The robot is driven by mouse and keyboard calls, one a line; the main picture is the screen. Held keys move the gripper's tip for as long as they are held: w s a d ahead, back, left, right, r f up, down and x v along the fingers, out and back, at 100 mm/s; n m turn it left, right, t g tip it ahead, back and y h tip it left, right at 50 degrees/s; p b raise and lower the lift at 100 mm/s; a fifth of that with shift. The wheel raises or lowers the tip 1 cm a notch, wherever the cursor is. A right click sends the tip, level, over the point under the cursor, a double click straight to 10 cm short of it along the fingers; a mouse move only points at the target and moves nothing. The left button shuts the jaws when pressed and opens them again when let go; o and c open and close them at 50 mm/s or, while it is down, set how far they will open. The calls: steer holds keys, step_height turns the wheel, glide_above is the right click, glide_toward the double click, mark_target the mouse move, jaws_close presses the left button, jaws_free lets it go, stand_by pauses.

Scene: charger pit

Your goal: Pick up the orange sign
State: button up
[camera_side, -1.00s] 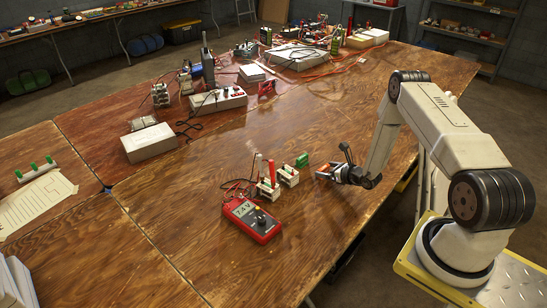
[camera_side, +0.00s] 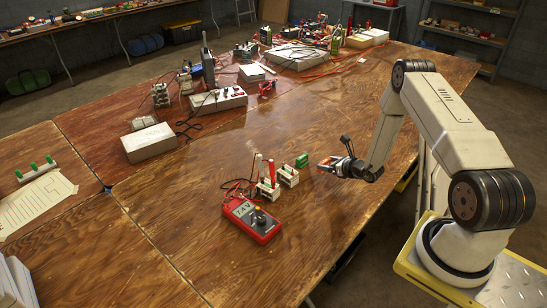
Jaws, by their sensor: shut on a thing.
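My gripper (camera_side: 333,166) is at the right part of the wooden table, to the right of the white charger holders. It is shut on the orange sign (camera_side: 326,163), a small flat orange piece that shows at the fingertips. The fingers hide part of the sign. The sign and gripper seem to be a little above the table top, though the exact gap is hard to tell at this size.
A red multimeter (camera_side: 251,220) with leads lies left of my gripper. White holders (camera_side: 288,176) with a red battery or charger (camera_side: 269,175) and a green block (camera_side: 302,160) stand between. A white box (camera_side: 149,143) and electronics are farther back. The front table area is clear.

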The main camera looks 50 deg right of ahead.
steer(key=s+a+r, duration=0.6)
steer(key=s+r, duration=0.4)
steer(key=s, duration=0.2)
steer(key=shift+s+a, duration=0.2)
steer(key=shift+a, duration=0.1)
stand_by(0.4)
steer(key=s+a+n+g+y, duration=0.15)
steer(key=a+n+y, duration=0.5)
steer(key=a, duration=0.95)
steer(key=shift+m+t, duration=0.25)
steer(key=shift+m, duration=0.2)
steer(key=w+f, duration=0.2)
steer(key=w, duration=0.2)
steer(key=w+d+f, duration=0.1)
steer(key=w+f, duration=0.2)
steer(key=w, duration=0.1)
steer(key=w+d+f, duration=0.1)
steer(key=w+f, duration=0.2)
steer(key=w, duration=0.1)
steer(key=shift+w+d, duration=0.1)
steer(key=shift+d, duration=0.15)
steer(key=shift+w+d+f, duration=0.1)
steer(key=shift+w+f, duration=0.35)
steer(key=shift+f, duration=0.05)
